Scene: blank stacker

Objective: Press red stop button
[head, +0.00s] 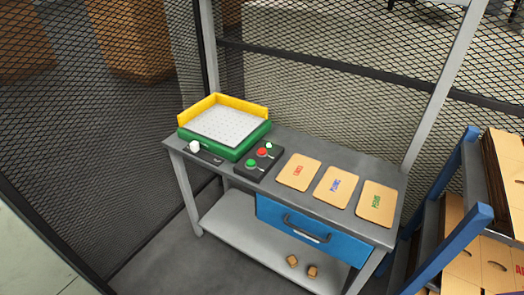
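The red stop button (262,152) sits on a small dark control box (258,163) on the grey table. Neither of my grippers shows in the head view, and nothing covers the red button.
The table (330,157) also holds a green and yellow tray (224,124) and several tan cards (299,172). A blue drawer (312,231) is below. Mesh fencing (335,95) stands behind. A blue-framed rack (455,245) with boxes stands at right.

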